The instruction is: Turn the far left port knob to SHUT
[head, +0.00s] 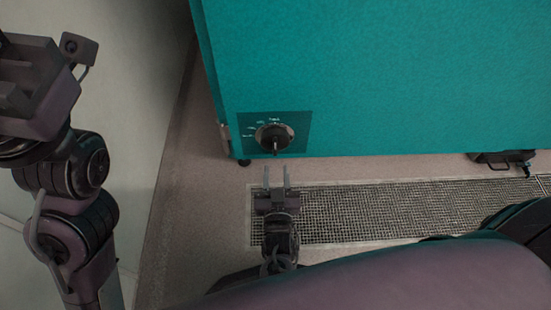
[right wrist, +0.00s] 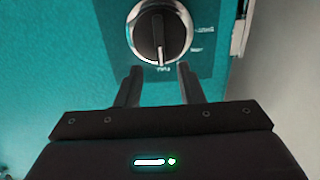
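The port knob (head: 274,137) is a round black dial with a pale rim on a dark plate, low at the left end of the teal chamber front. It also shows in the right wrist view (right wrist: 160,32), where its pale pointer line points down at the label that reads FULL. A label that looks like SHUT sits to its right there. My right gripper (head: 276,173) is open and empty, its two fingers apart and aimed at the knob, with a small gap left between them. My left arm (head: 40,85) is at the left; its fingers cannot be made out.
The teal chamber (head: 390,75) fills the upper right. A floor grating (head: 370,210) runs below its front. A pale wall or panel (head: 130,100) stands at the left, with a strip of bare floor (head: 190,200) beside it. A dark fitting (head: 500,158) sits under the chamber at right.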

